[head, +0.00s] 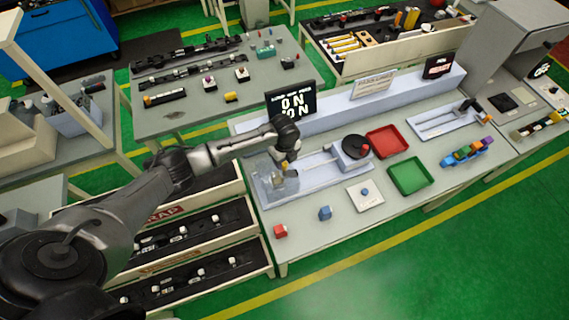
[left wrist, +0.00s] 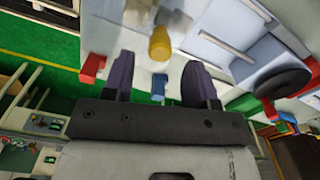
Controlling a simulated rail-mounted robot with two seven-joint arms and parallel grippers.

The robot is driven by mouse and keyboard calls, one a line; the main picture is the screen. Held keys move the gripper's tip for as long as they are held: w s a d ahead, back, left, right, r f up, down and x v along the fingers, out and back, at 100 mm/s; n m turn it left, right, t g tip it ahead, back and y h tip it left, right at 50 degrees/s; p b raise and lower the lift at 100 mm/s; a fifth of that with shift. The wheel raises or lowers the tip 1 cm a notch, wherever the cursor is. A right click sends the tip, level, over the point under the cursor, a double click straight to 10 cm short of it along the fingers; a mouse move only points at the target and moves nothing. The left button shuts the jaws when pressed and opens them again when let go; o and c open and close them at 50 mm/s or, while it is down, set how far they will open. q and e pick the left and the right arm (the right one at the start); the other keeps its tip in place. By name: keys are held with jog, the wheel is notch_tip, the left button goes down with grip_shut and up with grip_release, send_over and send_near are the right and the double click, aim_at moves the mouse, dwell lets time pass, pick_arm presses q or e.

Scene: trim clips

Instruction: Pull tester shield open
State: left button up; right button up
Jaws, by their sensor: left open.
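The tester (head: 320,162) is a pale blue fixture on the workbench, with a rail running right to a black round disc (head: 355,146). A clear shield (head: 268,188) stands at its left end; its edges are faint and I cannot tell how far open it is. My left gripper (head: 282,156) is directly over this end, pointing down. In the left wrist view my left gripper (left wrist: 158,65) has its two dark fingers spread wide, with nothing held. A yellow part (left wrist: 160,43) shows beyond and between the fingers; contact is not visible. My right gripper is not in view.
A red cube (head: 280,231), a blue cube (head: 325,212) and a white plate (head: 365,195) lie along the bench's front. A red tray (head: 387,141) and green tray (head: 410,175) stand to the right. A black display (head: 291,104) stands behind the tester.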

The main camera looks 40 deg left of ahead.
aim_at(284, 163)
pick_arm(q)
jog(key=shift+f, duration=2.3)
jog(key=shift+c, duration=0.4)
grip_shut()
